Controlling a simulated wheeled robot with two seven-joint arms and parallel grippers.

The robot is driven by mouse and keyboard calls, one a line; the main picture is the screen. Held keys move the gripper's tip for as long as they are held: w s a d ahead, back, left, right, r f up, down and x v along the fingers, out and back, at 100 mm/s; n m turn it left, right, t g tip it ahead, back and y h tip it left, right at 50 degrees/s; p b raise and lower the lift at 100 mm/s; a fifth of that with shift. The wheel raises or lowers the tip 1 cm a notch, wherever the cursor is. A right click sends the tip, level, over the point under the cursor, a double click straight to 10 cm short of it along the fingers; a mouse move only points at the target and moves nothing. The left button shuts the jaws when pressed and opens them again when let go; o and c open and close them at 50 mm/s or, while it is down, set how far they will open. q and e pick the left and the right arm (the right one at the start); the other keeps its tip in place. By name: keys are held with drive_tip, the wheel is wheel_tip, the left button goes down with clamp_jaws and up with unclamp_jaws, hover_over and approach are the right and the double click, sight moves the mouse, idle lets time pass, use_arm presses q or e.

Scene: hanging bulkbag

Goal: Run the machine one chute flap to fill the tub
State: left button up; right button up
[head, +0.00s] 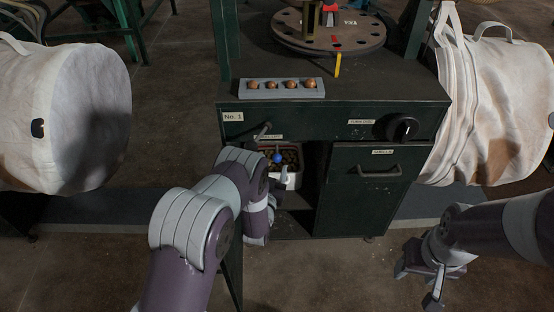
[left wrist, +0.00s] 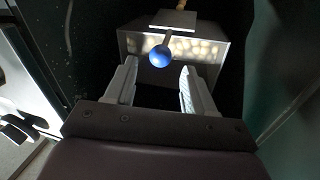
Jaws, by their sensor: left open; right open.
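The machine (head: 235,140) is a dark green cabinet labelled No. 1. A blue ball knob (head: 278,158) shows in its open bay; the left wrist view also shows the knob (left wrist: 160,56), on a short stem below a pale plate (left wrist: 173,20). Behind it is a pale box (left wrist: 210,48) with many small round pieces showing; I cannot tell whether this is the tub or part of the chute. My left gripper (left wrist: 158,72) is open, its fingers either side of the knob in that view, with no clear contact. My right gripper (head: 425,274) is open and empty, low at right.
A grey tray (head: 257,94) with several brown balls and a round turntable (head: 330,34) sit on top. A black dial (head: 402,128) and a handled door (head: 362,195) are at the front right. White bags (head: 75,110) flank the machine.

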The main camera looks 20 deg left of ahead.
sight(276, 161)
use_arm(q)
drive_tip(key=w+b, duration=0.1)
drive_tip(key=w, duration=0.4)
drive_tip(key=shift+w+a, duration=0.15)
drive_tip(key=shift+w, duration=0.05)
clamp_jaws()
drive_tip(key=shift+f, duration=0.1)
